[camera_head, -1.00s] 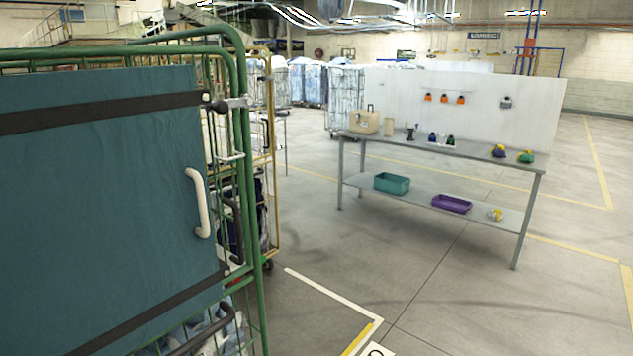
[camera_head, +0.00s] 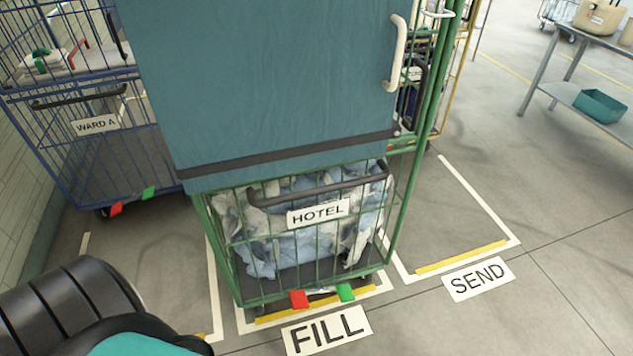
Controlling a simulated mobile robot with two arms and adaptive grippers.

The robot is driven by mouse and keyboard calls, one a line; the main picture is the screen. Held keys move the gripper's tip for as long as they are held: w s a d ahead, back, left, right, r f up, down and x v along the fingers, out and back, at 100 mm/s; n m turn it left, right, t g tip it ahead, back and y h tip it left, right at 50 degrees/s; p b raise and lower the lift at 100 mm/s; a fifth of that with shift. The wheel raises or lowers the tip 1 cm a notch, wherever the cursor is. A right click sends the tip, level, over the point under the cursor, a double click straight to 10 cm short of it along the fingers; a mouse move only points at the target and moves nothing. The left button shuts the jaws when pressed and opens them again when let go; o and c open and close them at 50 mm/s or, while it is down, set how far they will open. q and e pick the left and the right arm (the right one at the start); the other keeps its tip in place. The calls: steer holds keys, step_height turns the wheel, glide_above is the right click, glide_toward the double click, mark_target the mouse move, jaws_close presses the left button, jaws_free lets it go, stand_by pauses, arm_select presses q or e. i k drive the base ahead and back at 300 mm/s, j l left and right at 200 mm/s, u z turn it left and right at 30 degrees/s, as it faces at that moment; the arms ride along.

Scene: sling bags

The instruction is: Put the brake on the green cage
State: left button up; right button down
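The green cage (camera_head: 409,190) stands upright in the middle of the view, within the white floor lines of the FILL bay. A teal panel (camera_head: 270,80) covers its upper front, and a HOTEL label (camera_head: 318,213) hangs on its lower front. White and pale blue laundry (camera_head: 300,225) shows through its bars. At its bottom front edge are a red pedal (camera_head: 299,299) and a green pedal (camera_head: 345,292), side by side. The view does not show clearly which is pressed. Neither gripper is in view.
A blue cage (camera_head: 100,150) labelled WARD A stands to the left, with its own red and green pedals. The SEND bay (camera_head: 478,278) at right looks empty near its front. A table (camera_head: 555,85) with a teal bin (camera_head: 602,105) stands at upper right. Floor at right is clear.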

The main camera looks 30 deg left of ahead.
mark_target(299, 299)
steer(key=u, duration=0.95)
